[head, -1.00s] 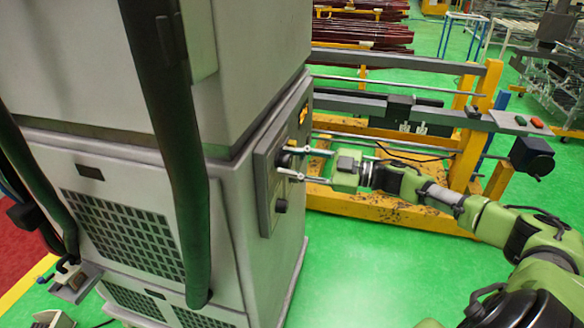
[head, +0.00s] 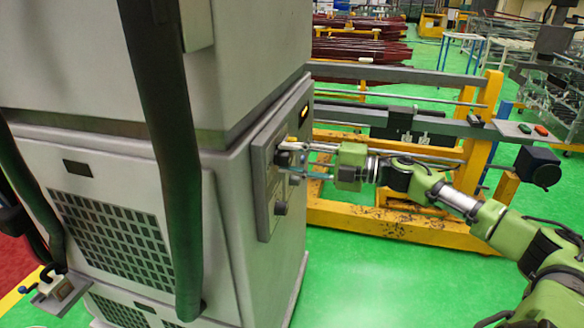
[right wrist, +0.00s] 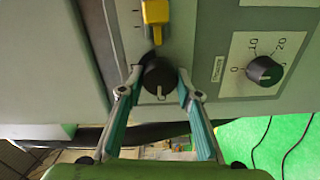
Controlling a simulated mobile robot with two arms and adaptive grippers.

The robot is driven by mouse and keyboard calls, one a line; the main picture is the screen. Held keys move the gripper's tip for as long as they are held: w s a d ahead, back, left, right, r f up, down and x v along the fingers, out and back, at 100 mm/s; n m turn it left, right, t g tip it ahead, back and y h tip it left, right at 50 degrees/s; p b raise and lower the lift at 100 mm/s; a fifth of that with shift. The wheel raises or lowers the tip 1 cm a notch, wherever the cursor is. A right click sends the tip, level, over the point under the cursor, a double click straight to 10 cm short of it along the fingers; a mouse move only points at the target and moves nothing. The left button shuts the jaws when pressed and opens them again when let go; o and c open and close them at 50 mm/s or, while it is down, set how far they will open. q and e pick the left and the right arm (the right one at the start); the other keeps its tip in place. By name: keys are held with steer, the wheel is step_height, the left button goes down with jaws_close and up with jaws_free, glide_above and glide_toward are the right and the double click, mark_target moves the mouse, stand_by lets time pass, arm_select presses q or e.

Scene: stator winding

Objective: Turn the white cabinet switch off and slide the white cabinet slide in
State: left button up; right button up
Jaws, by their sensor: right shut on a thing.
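The white cabinet (head: 232,92) stands large in the left and middle of the head view. Its control panel (head: 264,190) is on the side facing right. My right gripper (head: 287,158) is at the panel, its fingers shut on the black switch knob. In the right wrist view the fingertips (right wrist: 159,77) press both sides of this round switch knob (right wrist: 158,80), which has a white mark pointing down in the picture. The yellow slide (right wrist: 155,14) sits above the knob beside tick marks, partly cut by the picture edge. My left gripper is not in view.
A black dial with a 0–10–20 scale (right wrist: 264,71) is right of the knob. A yellow frame with rails (head: 400,222) stands behind my right arm. Thick dark hoses (head: 170,150) hang before the cabinet. Green floor (head: 400,280) is free.

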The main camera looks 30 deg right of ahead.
steer(key=shift+f+n+b, duration=0.1)
steer(key=shift+n+b, duration=0.5)
steer(key=shift+n, duration=0.2)
steer(key=o, duration=1.1)
steer(key=shift+v, duration=1.95)
glide_toward(291, 160)
steer(key=shift+r+v, duration=0.25)
steer(key=shift+v, duration=0.95)
